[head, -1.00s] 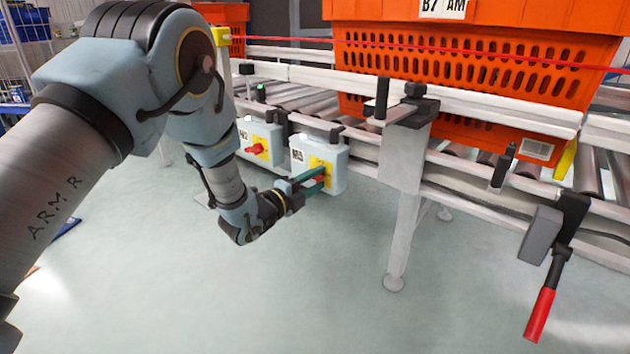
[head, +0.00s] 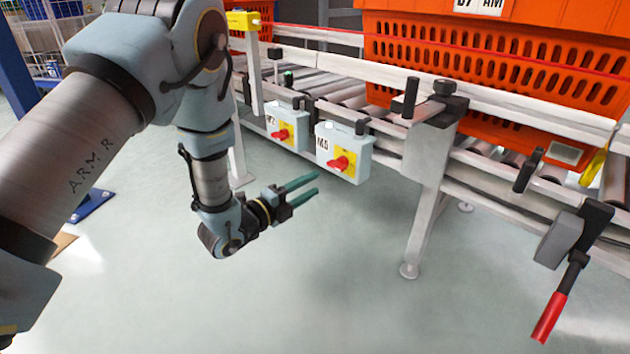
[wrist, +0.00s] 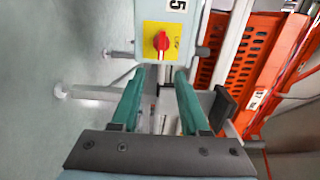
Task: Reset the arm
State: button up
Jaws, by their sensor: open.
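My gripper (head: 302,189) is open and empty, with its two green fingers apart, in the air over the floor. It is left of and below the nearer switch box (head: 343,152), clear of it. That box is pale blue with a red knob on a yellow plate. In the wrist view, the fingers of my gripper (wrist: 160,84) point toward a switch box (wrist: 183,12), whose red knob (wrist: 162,41) shows just beyond the fingertips. My arm reaches in from the left of the head view.
A second switch box (head: 287,126) hangs to the left on the conveyor frame. An orange tote (head: 480,60) stands on the rollers. A white support leg (head: 425,205) and a red-handled lever (head: 549,318) are at the right. The floor (head: 330,290) below is clear.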

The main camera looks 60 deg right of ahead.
dwell(0.5)
jog(key=w+a+r+n+t+y+p, duration=0.4)
jog(key=w+a+n, duration=0.35)
jog(key=w, duration=0.55)
jog(key=w+a+r+n+t+y+p, duration=0.1)
jog(key=w+a+r+n+t+y, duration=0.2)
jog(key=w+a+r+n+t, duration=0.55)
jog(key=w+a+r+n+g+y+p, duration=0.1)
jog(key=w+a+n+y+p, duration=0.2)
jog(key=a, duration=0.6)
jog(key=w+a+r+n+g+y, duration=0.15)
jog(key=a+n, duration=0.35)
jog(key=a, duration=0.5)
jog(key=w+a+r+n+g+y+p, duration=0.1)
jog(key=w+a+n+y+p, duration=0.2)
jog(key=a, duration=0.6)
jog(key=s+a+r+n+g+y+p, duration=0.25)
jog(key=s+a+r+n+g, duration=0.2)
jog(key=s+a+n, duration=0.8)
notch_tip(320, 180, up, 38)
jog(key=a+m+p, duration=0.1)
jog(key=m+p, duration=0.1)
jog(key=p, duration=3.5)
jog(key=shift+w+a+r, duration=0.15)
jog(key=shift+w, duration=0.2)
jog(key=shift+t, duration=0.25)
